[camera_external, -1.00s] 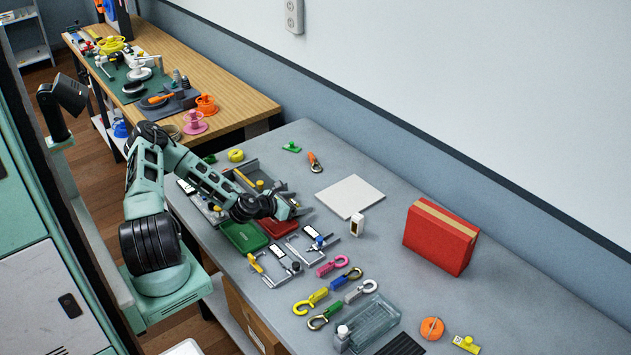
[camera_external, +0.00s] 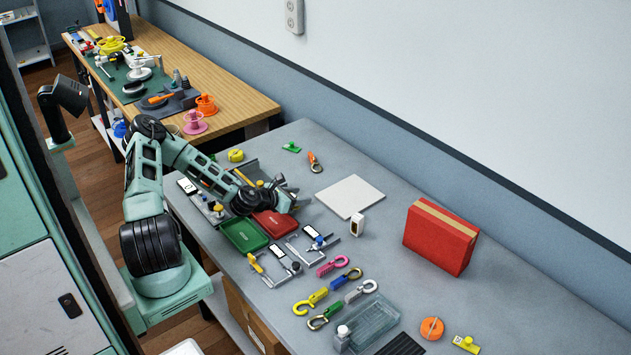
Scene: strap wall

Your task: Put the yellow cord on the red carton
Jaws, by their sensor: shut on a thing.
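The red carton (camera_external: 438,240) stands upright on the grey bench, right of centre, with a tan strip along its top. A small yellow ring-shaped coil (camera_external: 236,155), which may be the yellow cord, lies near the bench's far left end. My gripper (camera_external: 293,193) is low over the bench, just beyond the red tray, far to the left of the carton. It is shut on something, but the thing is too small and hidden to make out. A small yellow piece (camera_external: 260,183) shows beside my wrist.
A green tray (camera_external: 243,234) and a red tray (camera_external: 274,224) lie near my wrist. A white board (camera_external: 350,196) and a small white box (camera_external: 357,224) lie between gripper and carton. Clamps, coloured hooks and a clear bin (camera_external: 372,322) fill the front. Bench around the carton is clear.

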